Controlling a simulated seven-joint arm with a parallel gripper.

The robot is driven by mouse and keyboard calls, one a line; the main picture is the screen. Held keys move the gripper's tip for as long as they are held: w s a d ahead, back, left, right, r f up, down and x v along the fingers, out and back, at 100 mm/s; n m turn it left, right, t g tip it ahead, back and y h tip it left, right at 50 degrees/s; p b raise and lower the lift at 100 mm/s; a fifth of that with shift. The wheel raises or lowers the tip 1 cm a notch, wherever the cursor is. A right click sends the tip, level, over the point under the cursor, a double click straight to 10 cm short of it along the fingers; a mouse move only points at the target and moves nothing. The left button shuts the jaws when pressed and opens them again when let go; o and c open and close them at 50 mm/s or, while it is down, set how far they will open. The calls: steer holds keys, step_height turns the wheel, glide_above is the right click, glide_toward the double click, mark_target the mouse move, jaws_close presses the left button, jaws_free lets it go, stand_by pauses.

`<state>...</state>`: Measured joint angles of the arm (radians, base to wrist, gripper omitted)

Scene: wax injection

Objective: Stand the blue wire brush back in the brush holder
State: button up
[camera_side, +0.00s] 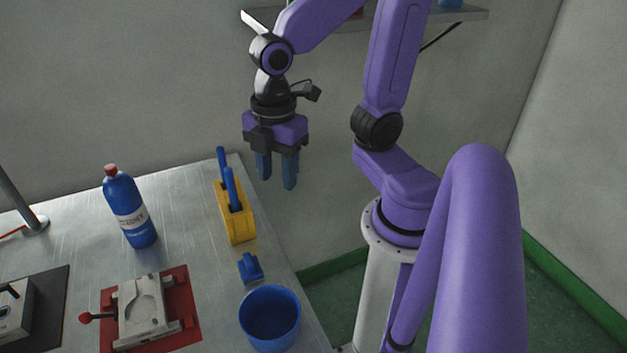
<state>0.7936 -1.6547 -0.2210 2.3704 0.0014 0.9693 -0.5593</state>
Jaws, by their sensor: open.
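The yellow brush holder (238,222) stands near the right edge of the metal table. Two blue handles (233,190) rise upright from it, one behind the other; their lower ends are hidden inside the holder. I cannot tell which of them is the blue wire brush. My gripper (277,182) is open and empty, fingers pointing down. In the picture it hangs above and to the right of the holder, apart from the handles.
A small blue object (250,267) lies in front of the holder, with a blue bucket (270,318) nearer. A blue bottle (130,208) stands left. A metal mould (143,310) sits on a red mat (182,290). The table between bottle and holder is clear.

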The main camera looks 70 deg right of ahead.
steer(key=s+f+m, duration=0.1)
steer(key=s+m, duration=0.2)
steer(key=s, duration=0.3)
steer(key=shift+s+d+f+m, duration=0.25)
steer(key=shift+d+f+m, duration=0.05)
steer(key=shift+d, duration=0.1)
